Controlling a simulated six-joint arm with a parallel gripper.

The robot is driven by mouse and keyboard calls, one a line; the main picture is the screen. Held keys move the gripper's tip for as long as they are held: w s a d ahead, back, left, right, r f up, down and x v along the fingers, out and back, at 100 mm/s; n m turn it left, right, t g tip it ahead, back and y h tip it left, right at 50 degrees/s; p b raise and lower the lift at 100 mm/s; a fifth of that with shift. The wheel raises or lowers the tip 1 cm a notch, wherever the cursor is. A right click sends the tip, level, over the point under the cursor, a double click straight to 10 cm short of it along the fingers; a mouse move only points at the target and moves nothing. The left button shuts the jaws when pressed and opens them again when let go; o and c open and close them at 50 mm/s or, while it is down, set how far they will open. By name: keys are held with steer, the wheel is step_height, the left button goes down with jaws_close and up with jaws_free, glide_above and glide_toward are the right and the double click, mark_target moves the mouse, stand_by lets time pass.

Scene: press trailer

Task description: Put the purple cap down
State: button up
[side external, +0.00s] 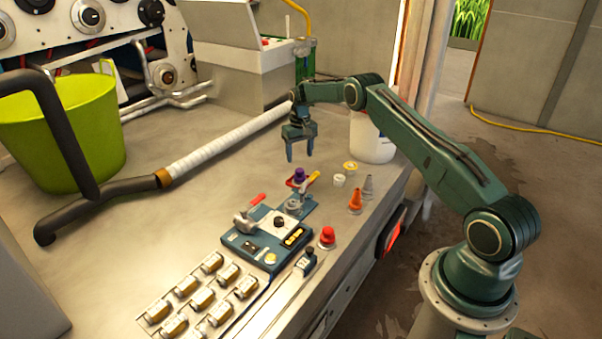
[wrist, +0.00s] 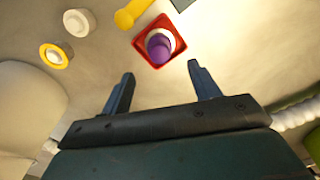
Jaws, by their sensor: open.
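The purple cap (side external: 299,174) stands at the far end of the blue fixture plate in the side view. In the wrist view the purple cap (wrist: 159,47) sits with a white ring part inside a red square tray (wrist: 178,48). My gripper (side external: 300,153) hangs above the bench, a little beyond the cap, pointing down. In the wrist view my gripper (wrist: 162,83) has its two fingers wide apart with nothing between them. The cap lies ahead of the fingertips, apart from them.
A yellow ring (wrist: 54,56) and a white ring (wrist: 79,22) lie beside the tray. An orange cone (side external: 355,201), a grey cone (side external: 367,187) and a white bucket (side external: 371,140) stand to the right. A wrapped hose (side external: 220,147) crosses the bench at left.

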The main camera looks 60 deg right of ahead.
steer(key=shift+r, duration=2)
step_height(320, 180, up, 18)
steer(key=f+n+t, duration=0.1)
glide_above(299, 170)
steer(key=s+a, duration=0.3)
steer(key=a, duration=0.6)
steer(key=s+a+r+n+t, duration=0.2)
steer(key=s+a+r, duration=0.8)
steer(key=r, duration=0.1)
steer(key=s+a+r+n+t, duration=0.1)
steer(key=s+a+r, duration=0.15)
steer(key=s, duration=0.45)
steer(key=s+a+r, duration=0.1)
steer(key=s+a, duration=0.3)
steer(key=s, duration=0.3)
steer(key=s+a+f, duration=0.2)
steer(key=s, duration=0.4)
steer(key=s+a+f+n+t, duration=0.1)
steer(key=s+a+f, duration=0.1)
steer(key=s, duration=0.5)
steer(key=shift+s+f, duration=0.3)
